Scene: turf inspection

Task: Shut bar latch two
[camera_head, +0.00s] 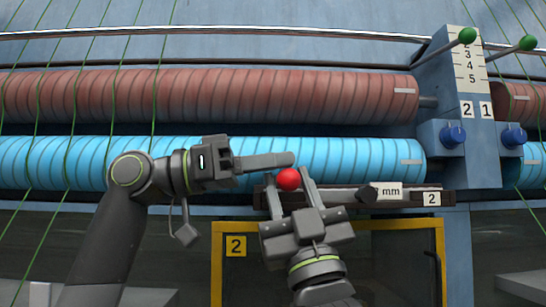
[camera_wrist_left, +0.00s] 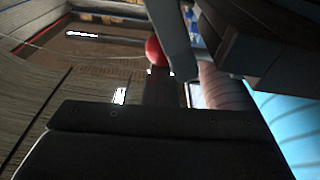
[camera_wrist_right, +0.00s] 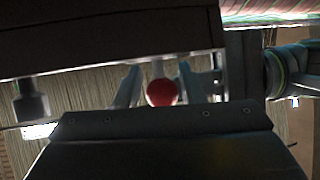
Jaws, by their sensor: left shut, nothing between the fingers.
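A red ball knob (camera_head: 288,180) sits at the left end of a dark rail (camera_head: 340,196) marked 2, above the yellow frame (camera_head: 216,270) also marked 2. My right gripper (camera_head: 288,186) reaches up from below, open, with a finger on each side of the knob. In the right wrist view the knob (camera_wrist_right: 162,92) is between the fingers with gaps on both sides. My left gripper (camera_head: 290,160) is shut and empty, pointing right just above the knob. In the left wrist view the knob (camera_wrist_left: 154,52) is partly hidden behind a finger.
A blue roller (camera_head: 360,158) runs behind the grippers, with a red-brown roller (camera_head: 250,95) above it. An mm block (camera_head: 386,192) sits on the rail. Blue knobs (camera_head: 453,134) and green-tipped levers (camera_head: 467,36) are at the right by a scale plate. My two grippers are very close together.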

